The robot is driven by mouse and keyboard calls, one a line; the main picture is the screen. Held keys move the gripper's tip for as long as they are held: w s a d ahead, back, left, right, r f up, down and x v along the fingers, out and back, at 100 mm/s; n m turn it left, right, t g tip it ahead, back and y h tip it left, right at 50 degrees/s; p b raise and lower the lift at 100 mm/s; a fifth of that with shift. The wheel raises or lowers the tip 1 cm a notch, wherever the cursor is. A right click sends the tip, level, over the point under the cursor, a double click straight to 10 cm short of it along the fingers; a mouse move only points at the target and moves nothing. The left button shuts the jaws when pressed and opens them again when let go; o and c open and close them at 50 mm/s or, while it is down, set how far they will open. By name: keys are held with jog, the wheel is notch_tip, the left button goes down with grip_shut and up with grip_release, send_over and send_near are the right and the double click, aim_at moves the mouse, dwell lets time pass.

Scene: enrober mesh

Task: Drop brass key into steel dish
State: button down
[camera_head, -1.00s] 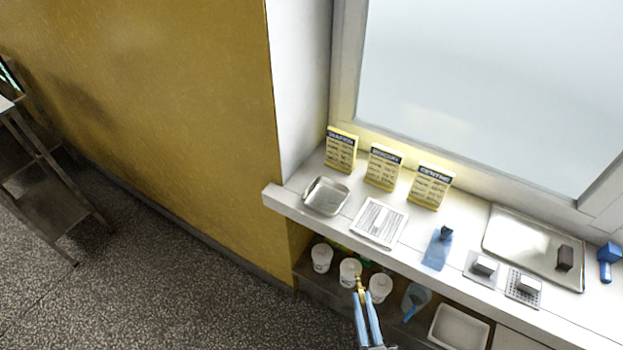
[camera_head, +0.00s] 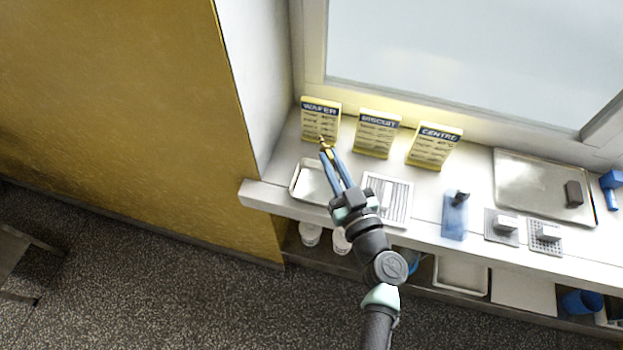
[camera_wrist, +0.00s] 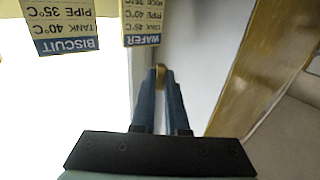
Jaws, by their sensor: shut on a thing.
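My gripper (camera_head: 327,150) is shut on the brass key (camera_head: 324,142), which shows at the tips of the blue fingers. In the wrist view the key (camera_wrist: 160,76) is a small brass piece between the fingertips (camera_wrist: 160,84). The steel dish (camera_head: 312,182) is a shallow square tray on the left end of the white sill. In the head view, my fingers and key overlap the far right part of the dish and the foot of the WAFER card. The height of the key above the sill cannot be told. The dish is not seen in the wrist view.
Yellow cards for WAFER (camera_head: 320,120), BISCUIT (camera_head: 376,134) and CENTRE (camera_head: 433,148) stand along the window. A blue tool (camera_head: 455,216), small blocks and a large metal tray (camera_head: 535,175) lie further right. White tubs stand below.

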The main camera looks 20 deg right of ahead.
jog(key=shift+f+b, duration=1.15)
jog(key=shift+f, duration=1.15)
jog(key=c, duration=0.8)
grip_release()
jog(key=shift+c, duration=0.2)
jog(key=shift+s, duration=0.1)
jog(key=s+b, duration=0.3)
jog(key=s, duration=1)
jog(key=shift+d+b, duration=0.25)
jog(key=shift+b, duration=0.1)
jog(key=shift+w, duration=0.1)
